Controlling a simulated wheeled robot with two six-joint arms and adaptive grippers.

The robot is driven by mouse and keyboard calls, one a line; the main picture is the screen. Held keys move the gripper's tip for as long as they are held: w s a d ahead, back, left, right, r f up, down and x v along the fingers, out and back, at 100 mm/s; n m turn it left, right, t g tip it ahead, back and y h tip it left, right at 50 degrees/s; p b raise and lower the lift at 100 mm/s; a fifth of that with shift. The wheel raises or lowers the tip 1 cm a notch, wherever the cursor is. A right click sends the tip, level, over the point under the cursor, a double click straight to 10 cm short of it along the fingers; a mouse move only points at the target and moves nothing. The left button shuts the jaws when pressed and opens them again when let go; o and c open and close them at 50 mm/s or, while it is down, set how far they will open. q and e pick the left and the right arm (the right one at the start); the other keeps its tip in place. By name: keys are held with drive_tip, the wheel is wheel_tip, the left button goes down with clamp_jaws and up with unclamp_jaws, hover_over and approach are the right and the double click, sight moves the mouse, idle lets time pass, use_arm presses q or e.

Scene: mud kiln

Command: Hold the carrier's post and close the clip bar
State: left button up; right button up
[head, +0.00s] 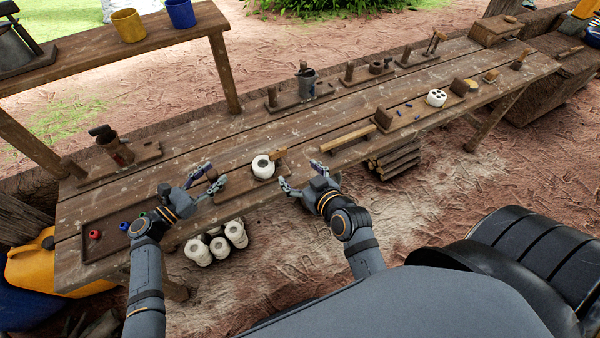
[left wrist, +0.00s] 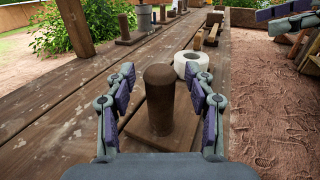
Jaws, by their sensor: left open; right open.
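The carrier is a wooden board (head: 235,186) with a round brown post (left wrist: 160,100) at its near end in the left wrist view. A white ring-shaped piece (head: 263,167) sits farther along the board, and it also shows in the left wrist view (left wrist: 192,66). A short wooden bar (head: 279,154), seemingly the clip bar, is beside the white piece; its exact position is hard to tell. My left gripper (head: 215,175) is open, its fingers on either side of the post with gaps visible. My right gripper (head: 299,176) is open and empty, right of the white piece at the bench's front edge.
The long wooden bench (head: 180,140) holds several other post boards along its back. A tray (head: 95,247) with small coloured pieces is at the left. White rolls (head: 235,233) hang or stand below the front edge. A loose wooden strip (head: 347,137) lies to the right.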

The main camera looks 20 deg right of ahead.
use_arm(q)
drive_tip(key=v, duration=0.7)
drive_tip(key=shift+s+a, duration=0.2)
drive_tip(key=shift+a, duration=0.1)
use_arm(e)
drive_tip(key=shift+s+a+f+m, duration=0.15)
drive_tip(key=shift+a+m, duration=0.05)
drive_tip(key=shift+m, duration=0.1)
use_arm(q)
drive_tip(key=shift+d, duration=0.1)
drive_tip(key=x, duration=0.7)
drive_tip(key=shift+w, duration=0.15)
drive_tip(key=shift+w+d, duration=0.15)
drive_tip(key=shift+d, duration=0.25)
drive_tip(key=shift+a, duration=0.1)
use_arm(e)
wheel_tip(320, 180, down, 2)
